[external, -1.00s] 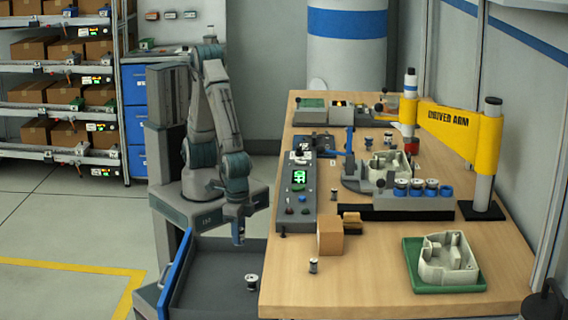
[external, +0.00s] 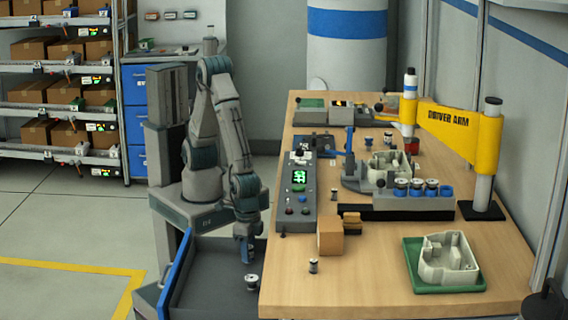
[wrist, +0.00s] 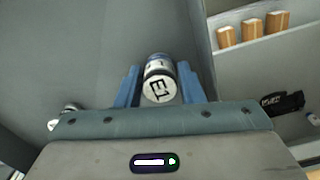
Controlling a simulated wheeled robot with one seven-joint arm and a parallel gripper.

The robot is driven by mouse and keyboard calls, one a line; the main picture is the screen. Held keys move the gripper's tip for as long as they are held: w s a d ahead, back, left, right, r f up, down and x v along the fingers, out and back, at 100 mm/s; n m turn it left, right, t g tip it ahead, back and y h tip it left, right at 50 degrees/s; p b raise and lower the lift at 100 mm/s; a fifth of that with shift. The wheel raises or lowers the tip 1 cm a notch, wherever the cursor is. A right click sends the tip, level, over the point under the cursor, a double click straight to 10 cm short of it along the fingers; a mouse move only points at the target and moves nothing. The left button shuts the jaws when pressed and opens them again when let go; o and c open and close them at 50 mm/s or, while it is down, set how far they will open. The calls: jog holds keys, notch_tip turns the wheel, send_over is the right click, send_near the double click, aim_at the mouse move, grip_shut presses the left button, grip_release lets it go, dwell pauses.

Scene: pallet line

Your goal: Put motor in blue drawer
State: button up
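The blue-fronted drawer (external: 177,272) stands pulled out at the left front of the workbench, with a dark grey inside. My gripper (external: 247,258) points down low over the drawer, beside the bench edge. The held motor is hardly visible in the external view. Another small motor (external: 252,282) stands in the drawer near its right side; a similar part (wrist: 68,112) shows at the left in the wrist view.
The wooden bench (external: 350,290) is close to the right of my gripper. On it are a cardboard-coloured block (external: 330,238), a small motor (external: 314,266), a control box (external: 298,195) and a green tray (external: 412,268) with a pale housing. The drawer's left part is clear.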

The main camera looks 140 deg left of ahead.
jog(key=shift+o, duration=0.9)
jog(key=shift+r, duration=0.1)
jog(key=shift+r, duration=0.2)
notch_tip(320, 180, up, 11)
jog(key=p, duration=0.1)
jog(key=s+a+r+m+t, duration=0.1)
jog(key=s+a+r+m, duration=0.2)
jog(key=s+a, duration=0.3)
jog(key=s+a+r+m+t, duration=0.1)
jog(key=s+a+r+m, duration=0.2)
jog(key=s, duration=0.8)
jog(key=a+r, duration=0.2)
jog(key=a, duration=0.2)
jog(key=shift+s+r, duration=0.2)
jog(key=shift+r, duration=0.1)
